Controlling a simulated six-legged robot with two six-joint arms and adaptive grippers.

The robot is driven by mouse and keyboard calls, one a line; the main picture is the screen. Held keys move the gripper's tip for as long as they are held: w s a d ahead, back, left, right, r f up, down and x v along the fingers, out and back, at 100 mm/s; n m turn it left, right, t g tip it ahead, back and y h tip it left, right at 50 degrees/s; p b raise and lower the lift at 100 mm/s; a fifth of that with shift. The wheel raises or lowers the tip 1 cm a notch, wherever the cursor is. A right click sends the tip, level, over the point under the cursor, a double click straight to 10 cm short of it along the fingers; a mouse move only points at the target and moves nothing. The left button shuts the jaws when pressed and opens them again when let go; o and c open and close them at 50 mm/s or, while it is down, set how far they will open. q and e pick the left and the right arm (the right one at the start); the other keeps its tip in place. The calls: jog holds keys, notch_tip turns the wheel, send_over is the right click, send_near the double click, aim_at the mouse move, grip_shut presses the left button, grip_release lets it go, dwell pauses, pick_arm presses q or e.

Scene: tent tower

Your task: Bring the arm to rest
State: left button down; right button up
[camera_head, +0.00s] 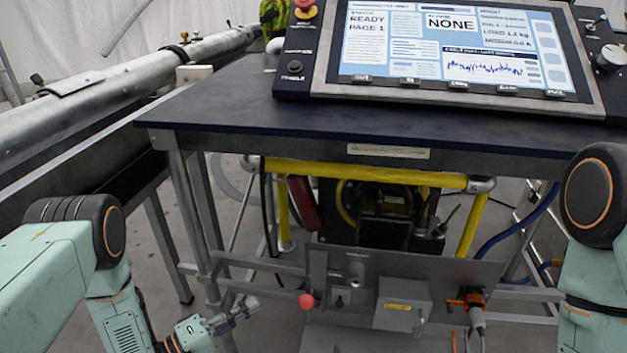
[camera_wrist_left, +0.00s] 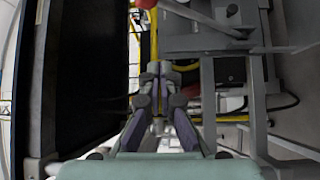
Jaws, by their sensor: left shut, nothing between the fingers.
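My left arm (camera_head: 108,262) comes in from the left, bent down in front of the table. Its left gripper (camera_head: 246,306) is low, beside the table's left legs, pointing right. In the left wrist view the gripper (camera_wrist_left: 160,70) has its fingertips together with nothing between them. My right arm (camera_head: 596,240) hangs at the right edge. Its gripper is out of the picture.
A dark table (camera_head: 225,110) bears a console with a lit screen (camera_head: 455,45). Below are a yellow frame (camera_head: 365,173), a grey panel (camera_head: 455,275) with a red knob (camera_head: 306,301), and an orange-handled valve (camera_head: 470,300). A large metal pipe (camera_head: 110,95) runs along the left.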

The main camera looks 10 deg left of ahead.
pick_arm(q)
jog(key=s+a+f+m+g+y+p, duration=0.1)
jog(key=s+f+m+g+y, duration=0.45)
jog(key=s+f+y, duration=0.5)
jog(key=s+r+m+g+y+p, duration=0.15)
jog(key=s+g, duration=0.55)
jog(key=s, duration=0.7)
jog(key=s+r+m+g+p, duration=0.1)
jog(key=s+r+p, duration=0.1)
jog(key=r, duration=0.4)
jog(key=shift+s+r+y, duration=0.3)
jog(key=shift+s+y, duration=0.1)
jog(key=shift+s, duration=0.35)
jog(key=shift+a, duration=0.1)
